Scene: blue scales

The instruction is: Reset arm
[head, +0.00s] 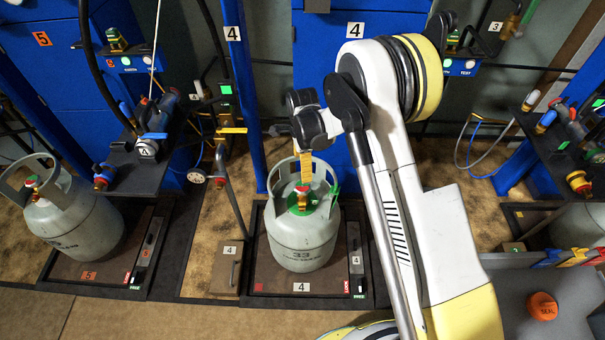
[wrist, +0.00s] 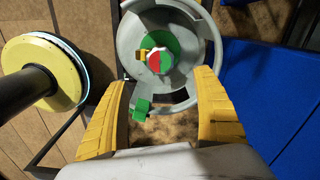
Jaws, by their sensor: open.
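My gripper (wrist: 166,118) is open in the wrist view, its two yellow fingers spread above the collar of a grey gas cylinder (wrist: 195,98). Nothing shows between the fingertips except the floor and part of the collar. In the head view the same cylinder (head: 300,238) stands upright on scale 4, marked 33. Its valve has a red, white and green top (wrist: 160,60), and a green tag (wrist: 142,108) sits on the collar's edge near the left finger. In the head view, my arm hides most of the gripper, with a yellow finger just above the cylinder.
A second grey cylinder (head: 75,222) stands on scale 5 at the left. Blue posts and a black shelf with fittings (head: 150,150) rise behind the scales. An orange seal cap (head: 543,306) lies on a grey surface at the lower right. Hoses hang around the posts.

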